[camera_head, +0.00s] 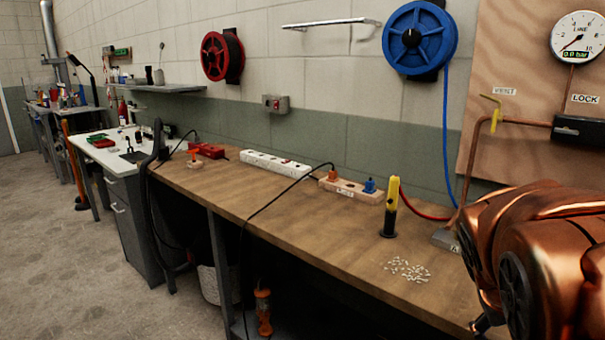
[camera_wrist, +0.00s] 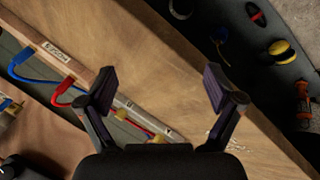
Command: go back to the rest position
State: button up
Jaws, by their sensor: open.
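My gripper (camera_wrist: 160,84) shows in the wrist view with its two dark fingers spread wide and nothing between them. It is over the wooden bench top (camera_wrist: 150,52), which fills the middle of that view. In the head view my copper-coloured arm fills the lower right corner, and the gripper itself cannot be made out there. The long wooden workbench (camera_head: 250,196) runs along the wall below the arm.
Small pale pieces (camera_head: 407,269) lie scattered on the bench near a yellow-and-black upright tool (camera_head: 391,205). A white power strip (camera_head: 274,163) and a wooden holder (camera_head: 349,190) stand along the back. A black cable (camera_head: 262,212) crosses the bench. Floor is clear at left.

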jog(key=s+a+f+g+y, duration=0.3)
jog(key=s+a+f, duration=0.2)
jog(key=s+a, duration=0.4)
jog(key=s+a+f+g+y, duration=0.2)
jog(key=s+a+f, duration=0.3)
jog(key=s+a, duration=0.4)
notch_tip(320, 180, up, 18)
jog(key=s+t+p, duration=0.1)
jog(key=p, duration=1.5)
jog(key=shift+s+d+n+y+p, duration=0.15)
jog(key=shift+d+n+y+p, duration=0.15)
jog(key=shift+n+p, duration=0.1)
jog(key=shift+c, duration=0.4)
